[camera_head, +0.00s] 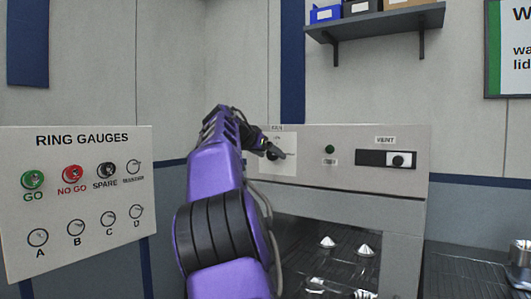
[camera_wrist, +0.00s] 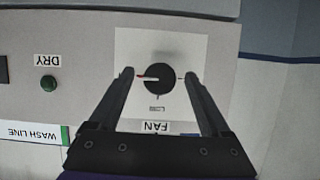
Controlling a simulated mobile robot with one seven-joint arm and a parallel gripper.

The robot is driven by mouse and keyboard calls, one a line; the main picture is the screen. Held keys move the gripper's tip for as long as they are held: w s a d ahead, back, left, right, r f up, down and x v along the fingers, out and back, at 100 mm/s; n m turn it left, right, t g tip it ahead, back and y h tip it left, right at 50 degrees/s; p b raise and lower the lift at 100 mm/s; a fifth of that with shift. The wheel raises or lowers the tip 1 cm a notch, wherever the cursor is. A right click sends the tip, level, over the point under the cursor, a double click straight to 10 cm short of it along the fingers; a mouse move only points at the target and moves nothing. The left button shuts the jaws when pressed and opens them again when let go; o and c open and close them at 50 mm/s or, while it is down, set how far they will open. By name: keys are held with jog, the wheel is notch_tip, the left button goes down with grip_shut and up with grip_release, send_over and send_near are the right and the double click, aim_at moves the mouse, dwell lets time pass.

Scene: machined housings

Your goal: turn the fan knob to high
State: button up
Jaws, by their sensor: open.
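The fan knob (camera_wrist: 162,82) is a round dark knob on a white plate (camera_wrist: 206,48), seen upside down in the wrist view. My gripper (camera_wrist: 158,74) is open, with one finger on each side of the knob and visible gaps between. Contact does not show. In the head view my gripper (camera_head: 279,153) is at the fan plate (camera_head: 262,166) and partly hides the knob.
A green DRY button (camera_wrist: 49,83) and the vent switch (camera_head: 398,160) share the front panel. Below is an open-looking chamber with metal cones (camera_head: 366,251). A ring gauge board (camera_head: 90,190) stands left; a shelf (camera_head: 380,22) hangs above.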

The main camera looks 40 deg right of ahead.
jog(key=b+v, duration=0.1)
jog(key=v, duration=1.6)
jog(key=shift+a+b, duration=0.2)
jog(key=shift+b, duration=0.2)
